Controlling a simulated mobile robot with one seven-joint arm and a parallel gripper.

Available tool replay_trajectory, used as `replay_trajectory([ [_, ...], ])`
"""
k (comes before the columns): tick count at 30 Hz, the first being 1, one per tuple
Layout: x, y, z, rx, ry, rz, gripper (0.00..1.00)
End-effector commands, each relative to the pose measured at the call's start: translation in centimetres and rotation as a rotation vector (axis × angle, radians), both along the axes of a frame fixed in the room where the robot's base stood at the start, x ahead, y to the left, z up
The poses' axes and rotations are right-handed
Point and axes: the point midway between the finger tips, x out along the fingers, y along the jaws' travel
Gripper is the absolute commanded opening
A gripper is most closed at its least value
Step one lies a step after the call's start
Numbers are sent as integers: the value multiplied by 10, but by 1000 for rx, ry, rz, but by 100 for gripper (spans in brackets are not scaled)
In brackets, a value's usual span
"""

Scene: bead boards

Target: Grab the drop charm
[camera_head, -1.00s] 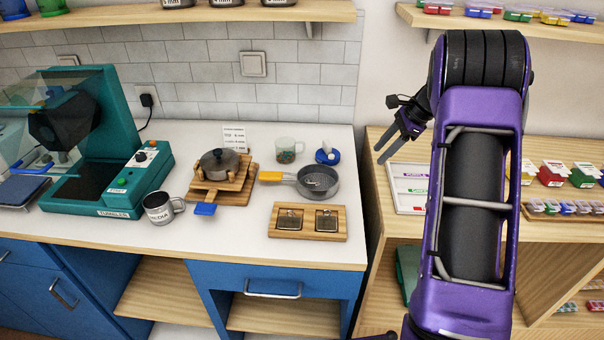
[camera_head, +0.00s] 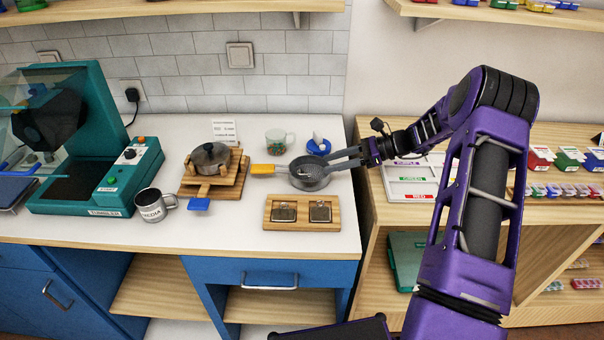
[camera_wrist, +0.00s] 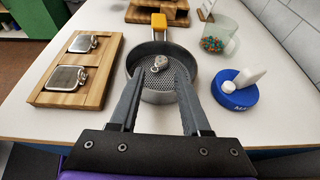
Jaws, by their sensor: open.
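A small silver piece, which looks like the drop charm (camera_wrist: 159,63), lies in the round grey pan with a perforated bottom (camera_wrist: 150,97). In the head view the pan (camera_head: 309,184) stands on the white counter with its yellow handle pointing left; the charm is too small there to make out clearly. My gripper (camera_head: 331,161) reaches in from the right, its fingers over the pan's right side. In the wrist view my gripper (camera_wrist: 158,72) is open and empty, one finger to each side of the charm, which shows between and just beyond the tips.
A wooden board with two metal squares (camera_head: 271,223) lies in front of the pan. A blue round holder (camera_head: 319,148) and a clear cup with beads (camera_head: 276,142) stand behind it. A small pot on a wooden stand (camera_head: 212,158) is to the left.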

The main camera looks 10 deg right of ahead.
Motion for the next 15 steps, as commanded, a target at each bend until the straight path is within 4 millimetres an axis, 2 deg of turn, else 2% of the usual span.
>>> replay_trajectory([
  [3, 3, 16, -7, 1, 0, 1, 47],
  [11, 7, 29, -13, 0, 0, 1, 47],
  [15, 12, 44, -22, 0, 1, 3, 47],
])
